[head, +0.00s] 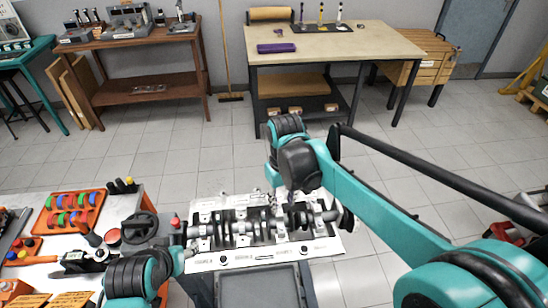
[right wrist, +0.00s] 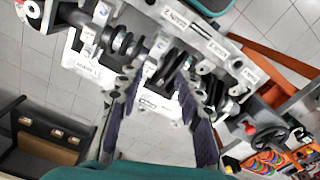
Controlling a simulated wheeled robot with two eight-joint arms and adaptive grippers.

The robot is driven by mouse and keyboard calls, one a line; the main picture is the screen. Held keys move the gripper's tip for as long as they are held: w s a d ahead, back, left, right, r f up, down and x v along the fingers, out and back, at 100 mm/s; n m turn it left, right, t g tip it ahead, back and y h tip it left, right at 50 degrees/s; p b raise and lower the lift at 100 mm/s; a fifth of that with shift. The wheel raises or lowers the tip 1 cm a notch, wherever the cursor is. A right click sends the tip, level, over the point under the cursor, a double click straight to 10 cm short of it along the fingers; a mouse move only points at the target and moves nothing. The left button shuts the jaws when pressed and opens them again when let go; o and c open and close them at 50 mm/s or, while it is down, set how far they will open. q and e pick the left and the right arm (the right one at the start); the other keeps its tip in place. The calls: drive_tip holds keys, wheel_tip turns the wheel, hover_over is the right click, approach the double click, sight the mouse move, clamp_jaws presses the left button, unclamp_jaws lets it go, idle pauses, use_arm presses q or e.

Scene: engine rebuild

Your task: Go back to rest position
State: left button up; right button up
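The grey crankshaft (head: 245,226) lies along the pale engine block (head: 320,246), which has labels along its edge. In the right wrist view the crankshaft (right wrist: 125,42) runs past my fingertips, with the block (right wrist: 90,62) around it. My right gripper (right wrist: 157,85) is open, its two purple-padded fingers apart. The fingers overlap the crankshaft in this view; I see nothing clamped between them, and cannot tell the exact gap. In the head view its fingers are mostly hidden behind my wrist, over the block. My left arm shows at the lower left; its gripper cannot be made out.
An orange tray (head: 74,212) with coloured rings lies on the left bench, near a black wheel-shaped item (head: 139,228). A workbench (head: 340,45) stands at the back and a brown table (head: 135,40) at the back left.

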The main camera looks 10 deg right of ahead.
drive_tip(key=s+d+m+t, duration=0.4)
drive_tip(key=s+d+t, duration=0.3)
drive_tip(key=s, duration=0.4)
drive_tip(key=shift+d+f, duration=0.3)
drive_tip(key=shift+d, duration=0.45)
